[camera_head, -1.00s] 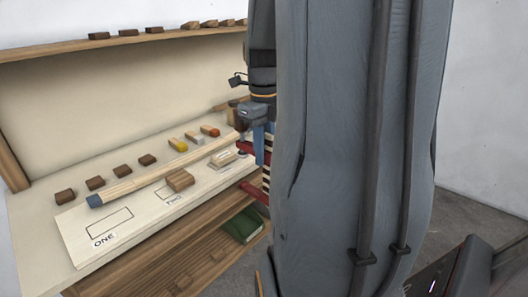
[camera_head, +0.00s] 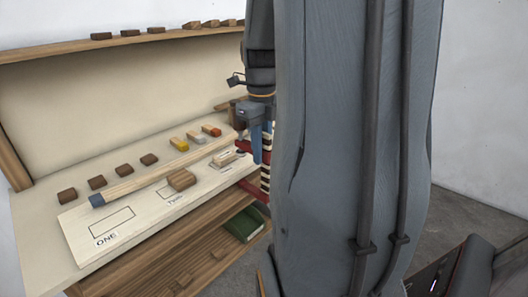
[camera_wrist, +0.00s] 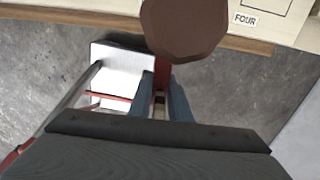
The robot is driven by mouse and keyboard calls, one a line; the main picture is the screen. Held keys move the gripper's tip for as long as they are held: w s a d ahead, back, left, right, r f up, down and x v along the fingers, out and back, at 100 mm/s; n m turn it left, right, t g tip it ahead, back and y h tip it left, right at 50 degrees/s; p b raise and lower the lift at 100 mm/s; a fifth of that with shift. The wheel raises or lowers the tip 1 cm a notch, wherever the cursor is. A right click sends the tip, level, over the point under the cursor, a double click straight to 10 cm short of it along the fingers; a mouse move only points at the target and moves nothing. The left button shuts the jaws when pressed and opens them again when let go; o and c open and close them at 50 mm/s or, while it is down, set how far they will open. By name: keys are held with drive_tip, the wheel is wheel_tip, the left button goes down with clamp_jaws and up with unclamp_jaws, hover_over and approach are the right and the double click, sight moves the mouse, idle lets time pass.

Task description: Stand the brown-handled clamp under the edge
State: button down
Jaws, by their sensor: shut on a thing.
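My gripper (camera_head: 256,147) is at the right end of the workbench, partly hidden by my own arm. It is shut on the red clamp (camera_head: 246,184), which has a striped part. In the wrist view, a dark brown eight-sided handle (camera_wrist: 185,28) stands close to the camera, beyond my blue fingers (camera_wrist: 160,82). A red part of the clamp shows between the fingers. The bench edge (camera_wrist: 115,20) runs across the top of that view, with the handle overlapping it. I cannot tell whether the clamp touches the edge.
A marked board (camera_head: 80,233) and a long rod (camera_head: 160,172) lie on the bench, with several small blocks behind. A green item (camera_head: 243,224) lies on the lower shelf. In the wrist view, a white plate (camera_wrist: 118,65) with red and grey bars is left of my fingers, above grey floor.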

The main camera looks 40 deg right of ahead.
sight(240, 139)
drive_tip(key=shift+w+a, duration=0.1)
drive_tip(key=shift+w, duration=1.75)
drive_tip(key=shift+w+a+p, duration=0.2)
drive_tip(key=shift+w+p, duration=0.15)
drive_tip(key=shift+w, duration=2)
drive_tip(key=shift+r+p, duration=0.1)
drive_tip(key=shift+p, duration=0.2)
drive_tip(key=c, duration=1.6)
unclamp_jaws()
drive_tip(key=shift+o, duration=0.2)
